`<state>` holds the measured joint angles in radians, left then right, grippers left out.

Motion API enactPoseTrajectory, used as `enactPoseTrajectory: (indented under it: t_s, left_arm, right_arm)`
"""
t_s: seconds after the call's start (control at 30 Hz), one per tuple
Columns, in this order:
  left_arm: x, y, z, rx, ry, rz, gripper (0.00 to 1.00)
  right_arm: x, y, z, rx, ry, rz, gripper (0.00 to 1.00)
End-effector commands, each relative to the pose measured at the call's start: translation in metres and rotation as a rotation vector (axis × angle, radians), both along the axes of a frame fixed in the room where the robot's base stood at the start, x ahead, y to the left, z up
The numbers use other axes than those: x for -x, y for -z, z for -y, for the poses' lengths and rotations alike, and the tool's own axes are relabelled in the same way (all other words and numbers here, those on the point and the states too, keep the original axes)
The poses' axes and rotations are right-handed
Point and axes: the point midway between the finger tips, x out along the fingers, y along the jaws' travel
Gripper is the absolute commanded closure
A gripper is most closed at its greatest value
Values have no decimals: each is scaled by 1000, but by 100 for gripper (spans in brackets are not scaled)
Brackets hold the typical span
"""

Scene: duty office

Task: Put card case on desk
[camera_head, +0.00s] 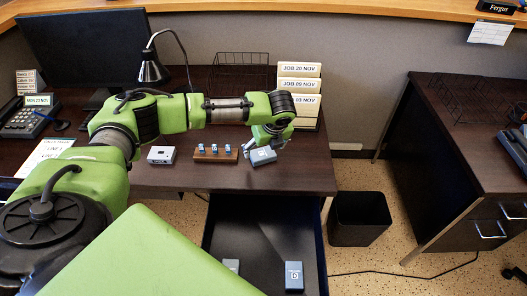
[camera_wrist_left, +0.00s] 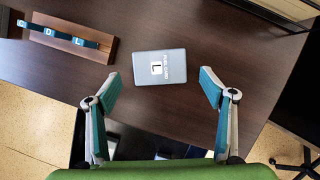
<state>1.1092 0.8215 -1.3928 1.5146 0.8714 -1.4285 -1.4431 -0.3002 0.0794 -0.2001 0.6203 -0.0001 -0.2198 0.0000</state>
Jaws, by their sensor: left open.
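The grey-blue card case (camera_head: 263,156) is by the front right edge of the desk (camera_head: 300,178), right of a wooden key rack. My left gripper (camera_head: 266,141) is just above the case in the head view. In the left wrist view my left gripper (camera_wrist_left: 158,80) is open, its fingers spread wide to either side of the case, apart from it. My right gripper is out of view.
An open dark drawer (camera_head: 250,235) below the desk holds similar cases (camera_head: 294,276). The wooden rack (camera_head: 215,153) with blue tags and a small grey box (camera_head: 161,155) stand left of the case. Card files (camera_head: 299,85) stand behind. A black bin (camera_head: 359,218) is on the floor.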

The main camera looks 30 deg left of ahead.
Motion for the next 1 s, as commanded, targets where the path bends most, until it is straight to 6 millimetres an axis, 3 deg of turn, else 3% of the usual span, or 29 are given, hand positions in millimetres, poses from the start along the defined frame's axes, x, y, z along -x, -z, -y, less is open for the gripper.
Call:
enactPoseTrajectory:
  t_s: [0.2,0.4,1.0]
  left_arm:
    - [10,-45,15,1,2,3,25]
    - [16,-69,23,1,0,2,25]
    - [18,-74,25,0,-1,0,25]
  right_arm:
    - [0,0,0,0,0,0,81]
    - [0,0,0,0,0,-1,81]
    - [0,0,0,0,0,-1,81]
